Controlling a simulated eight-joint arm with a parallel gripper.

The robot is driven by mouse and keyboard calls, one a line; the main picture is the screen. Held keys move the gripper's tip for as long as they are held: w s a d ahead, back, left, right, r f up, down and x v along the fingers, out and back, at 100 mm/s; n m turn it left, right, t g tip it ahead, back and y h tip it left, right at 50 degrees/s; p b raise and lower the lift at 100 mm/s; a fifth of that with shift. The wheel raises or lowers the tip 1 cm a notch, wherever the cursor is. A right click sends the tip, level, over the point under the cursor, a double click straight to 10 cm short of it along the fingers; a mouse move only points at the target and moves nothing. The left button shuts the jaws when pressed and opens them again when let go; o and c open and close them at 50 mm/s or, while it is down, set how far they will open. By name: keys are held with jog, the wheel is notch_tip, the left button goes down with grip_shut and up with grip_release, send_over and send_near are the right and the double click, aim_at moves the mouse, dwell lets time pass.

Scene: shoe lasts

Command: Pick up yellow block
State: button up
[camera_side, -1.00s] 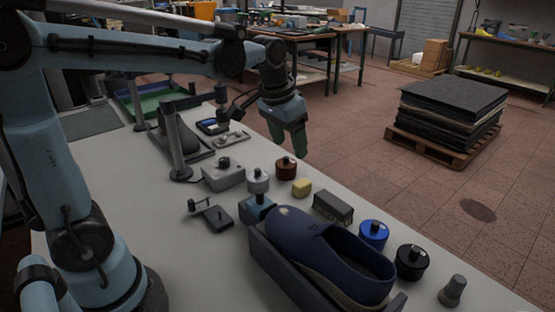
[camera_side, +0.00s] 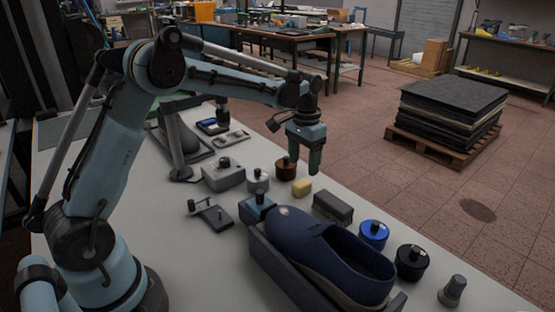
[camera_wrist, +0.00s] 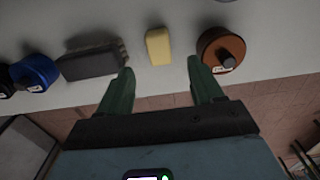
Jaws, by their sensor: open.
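The yellow block (camera_side: 302,187) lies on the white table between a brown round pot and a dark brush. In the wrist view the yellow block (camera_wrist: 158,46) shows ahead of the gap between my two green fingers. My gripper (camera_side: 309,172) is in the air above and near the block, fingers pointing down. In the wrist view my gripper (camera_wrist: 158,85) is open, with nothing between its fingers.
The brown pot (camera_side: 286,168) stands close to the left of the block, and the brush (camera_side: 333,208) close to the right. A blue shoe (camera_side: 320,255), a blue pot (camera_side: 373,234) and a black pot (camera_side: 411,262) are nearer the camera. The floor lies beyond the table edge.

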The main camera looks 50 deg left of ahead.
aim_at(302, 183)
jog(key=shift+s+f, duration=0.1)
jog(key=shift+f, duration=3.65)
jog(key=c, duration=1.1)
jog(key=shift+o, duration=0.2)
jog(key=shift+r, duration=0.1)
jog(key=shift+r, duration=0.55)
notch_tip(302, 183, up, 3)
jog(key=shift+f, duration=0.2)
jog(key=s+d+r, duration=0.4)
jog(key=d+r, duration=0.3)
jog(key=d, duration=0.4)
jog(key=shift+s, duration=0.3)
jog(key=shift+r, duration=0.1)
